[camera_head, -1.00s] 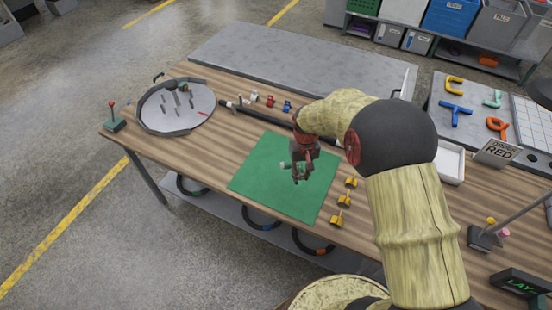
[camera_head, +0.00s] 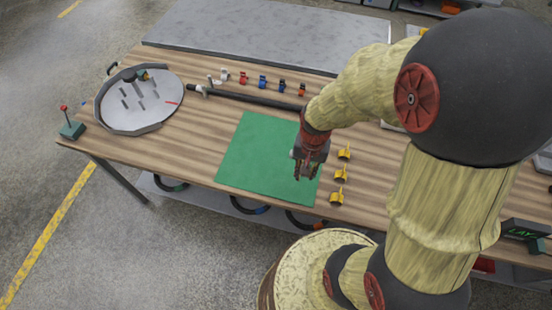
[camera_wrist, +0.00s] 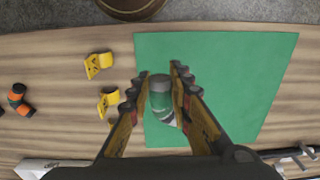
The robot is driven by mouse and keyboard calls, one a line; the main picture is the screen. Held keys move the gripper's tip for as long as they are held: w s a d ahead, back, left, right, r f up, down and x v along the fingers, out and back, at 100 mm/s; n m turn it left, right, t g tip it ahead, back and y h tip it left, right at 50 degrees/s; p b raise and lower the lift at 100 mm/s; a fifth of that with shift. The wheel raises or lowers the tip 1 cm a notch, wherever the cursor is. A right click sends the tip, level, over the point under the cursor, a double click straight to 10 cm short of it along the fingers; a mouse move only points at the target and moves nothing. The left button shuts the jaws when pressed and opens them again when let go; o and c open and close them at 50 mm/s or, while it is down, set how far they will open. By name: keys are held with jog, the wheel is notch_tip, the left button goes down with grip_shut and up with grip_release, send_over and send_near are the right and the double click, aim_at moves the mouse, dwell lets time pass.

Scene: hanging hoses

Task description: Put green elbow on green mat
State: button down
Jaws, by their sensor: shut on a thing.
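My gripper (camera_head: 307,175) is over the right part of the green mat (camera_head: 253,165) in the head view. In the wrist view, the fingers of my gripper (camera_wrist: 161,74) are shut around the green elbow (camera_wrist: 160,98), a short green piece with a grey end. The elbow shows against the left part of the green mat (camera_wrist: 225,85) there. I cannot tell whether it touches the mat. In the head view the elbow is hidden by the fingers. The rest of the mat is bare and lies flat on the wooden table.
Several yellow clips (camera_head: 341,174) stand just right of the mat. A dark bar (camera_head: 245,97) and a row of small red and blue fittings (camera_head: 262,82) lie behind it. A grey round tray (camera_head: 150,118) is at the left. An orange-black piece (camera_wrist: 19,99) shows in the wrist view.

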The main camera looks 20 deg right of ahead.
jog(key=w+a+f+b, duration=0.2)
jog(key=w+a+f, duration=0.15)
jog(key=w, duration=0.35)
jog(key=b, duration=0.1)
send_over(277, 169)
jog(key=f, duration=0.5)
jog(key=shift+s+d+f, duration=0.15)
jog(key=shift+s+f, duration=0.1)
jog(key=shift+f, duration=0.1)
jog(key=shift+w+f, duration=0.15)
jog(key=shift+f, duration=0.1)
jog(key=shift+f+b, duration=0.6)
jog(key=shift+f, duration=0.85)
jog(key=shift+f, duration=0.15)
jog(key=c, duration=1.6)
grip_release()
jog(key=shift+c, duration=0.2)
